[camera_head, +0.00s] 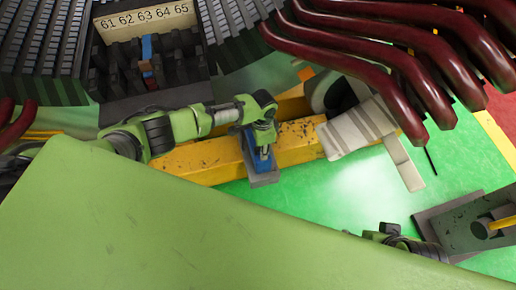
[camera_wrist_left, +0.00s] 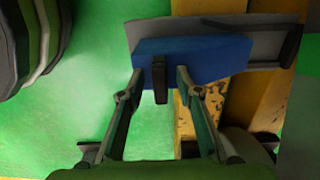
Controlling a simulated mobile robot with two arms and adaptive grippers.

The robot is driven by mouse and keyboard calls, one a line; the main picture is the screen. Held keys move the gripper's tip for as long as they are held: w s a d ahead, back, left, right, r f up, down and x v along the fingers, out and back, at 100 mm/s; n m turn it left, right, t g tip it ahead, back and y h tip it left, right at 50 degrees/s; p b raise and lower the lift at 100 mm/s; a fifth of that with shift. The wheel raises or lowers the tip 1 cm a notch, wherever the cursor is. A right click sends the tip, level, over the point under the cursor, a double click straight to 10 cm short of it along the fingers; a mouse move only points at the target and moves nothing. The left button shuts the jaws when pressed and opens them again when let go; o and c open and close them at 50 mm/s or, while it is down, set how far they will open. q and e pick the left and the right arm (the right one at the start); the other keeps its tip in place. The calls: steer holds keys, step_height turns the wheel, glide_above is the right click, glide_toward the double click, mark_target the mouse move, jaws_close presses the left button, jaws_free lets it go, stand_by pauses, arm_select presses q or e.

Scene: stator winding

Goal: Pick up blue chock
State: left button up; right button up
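A blue chock (camera_head: 262,160) lies on a small grey plate (camera_head: 264,179) beside the yellow beam in the head view. The blue chock (camera_wrist_left: 210,58) also shows in the left wrist view, a wide block with a dark tab at its near side. My left gripper (camera_head: 263,143) is right above the chock and covers part of it. In the wrist view its two fingertips (camera_wrist_left: 160,78) are apart, with the dark tab between them. Whether they touch the chock I cannot tell. My right gripper does not show; only part of its arm appears at the lower right.
A yellow beam (camera_head: 200,158) runs beneath my left arm. Dark red curved bars (camera_head: 400,65) hang at upper right, near pale blocks (camera_head: 358,128). A numbered plate (camera_head: 147,20) stands above slots holding another blue piece (camera_head: 147,47). Green floor (camera_head: 330,205) is open right of the chock.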

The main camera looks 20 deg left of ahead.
arm_select(q)
steer(key=shift+f, duration=0.1)
jaws_close()
steer(key=shift+w, duration=0.1)
stand_by(0.3)
